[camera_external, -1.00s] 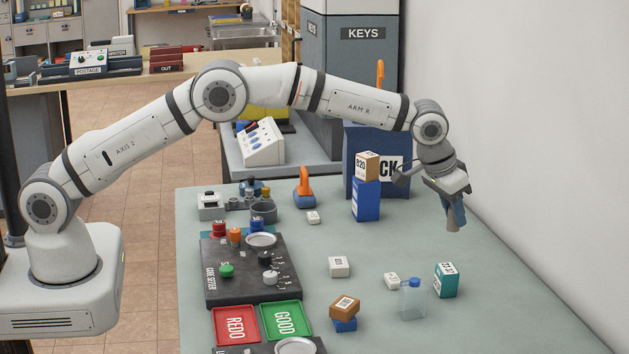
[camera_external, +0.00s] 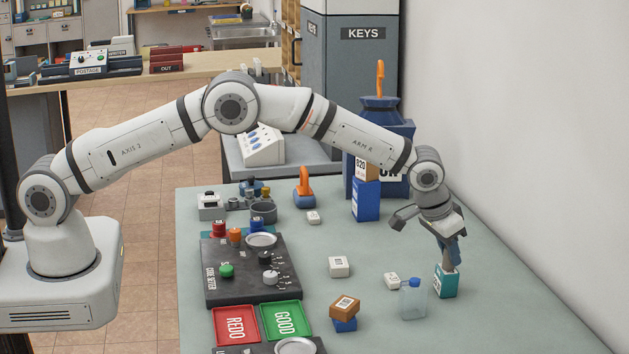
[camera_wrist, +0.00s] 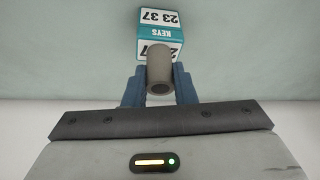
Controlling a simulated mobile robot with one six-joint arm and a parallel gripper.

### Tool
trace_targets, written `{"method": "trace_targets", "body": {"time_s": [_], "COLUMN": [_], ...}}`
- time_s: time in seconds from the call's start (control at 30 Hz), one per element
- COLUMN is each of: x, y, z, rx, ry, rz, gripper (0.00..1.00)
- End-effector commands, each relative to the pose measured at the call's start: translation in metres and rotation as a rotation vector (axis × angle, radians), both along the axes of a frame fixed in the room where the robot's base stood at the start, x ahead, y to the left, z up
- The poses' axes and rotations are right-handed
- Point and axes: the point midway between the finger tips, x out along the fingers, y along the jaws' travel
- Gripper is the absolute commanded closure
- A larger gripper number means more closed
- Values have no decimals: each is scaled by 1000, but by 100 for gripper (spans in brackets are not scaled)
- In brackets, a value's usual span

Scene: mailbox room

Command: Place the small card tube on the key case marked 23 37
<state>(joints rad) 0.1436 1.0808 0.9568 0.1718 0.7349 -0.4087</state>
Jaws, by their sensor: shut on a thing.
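My gripper (camera_external: 450,250) is shut on the small card tube (camera_external: 447,262), a short grey-brown cylinder that hangs below the fingers. The teal and white key case (camera_external: 446,285) stands on the table right below the tube. In the wrist view, the blue fingers of my gripper (camera_wrist: 160,92) hold the tube (camera_wrist: 159,70) between them. The key case (camera_wrist: 159,32) shows beyond it, with "23 37" and "KEYS" upside down. The tube hides part of the case's nearer face. I cannot tell whether the tube touches the case.
A brown box on a blue one (camera_external: 345,308) stands further left. The table right of the case is clear.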

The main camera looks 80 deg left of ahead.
Motion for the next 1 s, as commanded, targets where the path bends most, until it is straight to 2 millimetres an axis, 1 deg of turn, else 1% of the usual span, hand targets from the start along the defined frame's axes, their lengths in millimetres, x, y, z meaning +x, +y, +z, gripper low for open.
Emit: {"method": "trace_targets", "body": {"time_s": [0.03, 0.2, 0.3, 0.53, 0.67, 0.77, 0.97, 1.0], "x": [0, 0, 0, 0, -2, -7, -23, -26], "y": [0, 0, 0, 0, 0, -2, -4, -5], "z": [-1, -1, -1, 0, 7, 20, 58, 67], "rx": [0, 0, 0, 0, -1, 0, 0, -1], "ry": [0, 0, 0, 0, -1, -3, -3, -4], "rz": [0, 0, 0, 0, 0, 0, 0, -1], "gripper": [74, 60, 54, 54, 54, 54, 54, 54]}}
